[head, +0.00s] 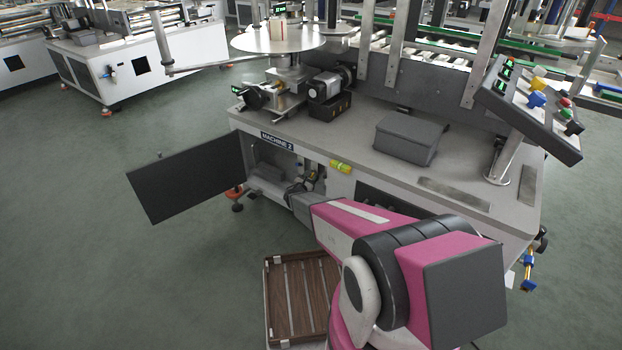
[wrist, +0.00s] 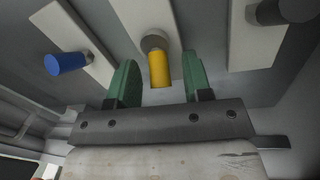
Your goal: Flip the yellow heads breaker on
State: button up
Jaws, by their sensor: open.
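The yellow breaker lever (wrist: 158,69) sticks out of a pale plate in the wrist view, on a round grey mount. My gripper (wrist: 160,80) is open, with one green finger on each side of the yellow lever. Gaps show between the lever and both fingers, so I see no contact. In the head view my arm reaches into the open cabinet (head: 268,178) of Machine 2, and the yellow lever cannot be made out there.
A blue lever (wrist: 67,63) is left of my gripper and a dark lever (wrist: 282,11) is at the upper right. The black cabinet door (head: 185,178) hangs open to the left. A brown slatted crate (head: 300,295) stands below, beside my arm.

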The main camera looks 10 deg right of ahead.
jog(key=shift+w+d, duration=0.1)
jog(key=shift+w, duration=0.05)
grip_shut()
jog(key=shift+r+g, duration=0.15)
jog(key=shift+g, duration=0.15)
jog(key=shift+r+g+y, duration=0.55)
jog(key=shift+g+y, duration=0.55)
jog(key=shift+r+m+g+y, duration=0.15)
jog(key=shift+r+g+y, duration=0.1)
jog(key=shift+g+y, duration=0.3)
jog(key=shift+r+m+g+y, duration=0.15)
jog(key=shift+r+g+y, duration=0.1)
jog(key=shift+g+y, duration=0.3)
jog(key=shift+r+g+y, duration=0.2)
jog(key=shift+g+y, duration=0.4)
jog(key=shift+g, duration=0.3)
